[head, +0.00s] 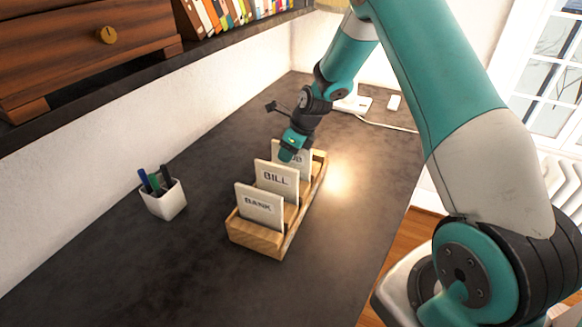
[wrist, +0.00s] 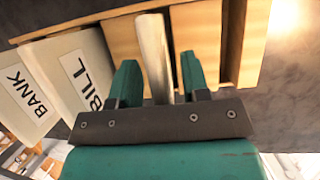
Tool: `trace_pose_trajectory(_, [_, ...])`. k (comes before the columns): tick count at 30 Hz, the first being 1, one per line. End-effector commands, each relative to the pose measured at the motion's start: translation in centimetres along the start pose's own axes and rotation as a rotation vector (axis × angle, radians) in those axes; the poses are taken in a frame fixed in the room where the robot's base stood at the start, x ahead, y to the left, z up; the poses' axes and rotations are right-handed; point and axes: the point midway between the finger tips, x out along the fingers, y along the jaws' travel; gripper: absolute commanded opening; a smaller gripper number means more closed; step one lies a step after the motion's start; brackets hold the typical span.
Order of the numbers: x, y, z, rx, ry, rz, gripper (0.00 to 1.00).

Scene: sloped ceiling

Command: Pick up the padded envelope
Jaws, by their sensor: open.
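My gripper (head: 288,154) is open over the far part of a wooden letter sorter (head: 257,236). In the wrist view, its two teal fingers stand on either side of a pale upright piece seen edge-on (wrist: 152,45), with a gap showing on the right. This piece seems to be the third card (head: 305,160), whose label ends in "OB" and is partly hidden by the gripper in the head view. I cannot tell whether it is the padded envelope. No other thing is clearly a padded envelope. The BILL card (head: 277,180) and BANK card (head: 260,206) stand nearer in the sorter.
A white pen cup (head: 165,200) stands left of the sorter on the dark desk (head: 190,275). A wall shelf with a wooden drawer unit (head: 75,50) and books (head: 225,15) hangs at the upper left. A cable (head: 385,124) lies at the back. The desk's front is clear.

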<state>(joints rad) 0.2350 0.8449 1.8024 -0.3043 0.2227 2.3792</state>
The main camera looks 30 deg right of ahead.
Motion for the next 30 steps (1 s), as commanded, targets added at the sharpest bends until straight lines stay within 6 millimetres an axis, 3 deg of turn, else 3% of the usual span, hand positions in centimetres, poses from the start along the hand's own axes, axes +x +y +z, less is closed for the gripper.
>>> trace_pose_trajectory(11, [0.31, 0.0, -0.14, 0.0, 0.0, 0.0, 0.43])
trace_pose_trajectory(17, [0.29, 0.0, -0.14, 0.0, 0.0, 0.0, 0.0])
trace_pose_trajectory(30, [-0.15, 0.0, 0.05, 0.0, 0.0, 0.0, 0.0])
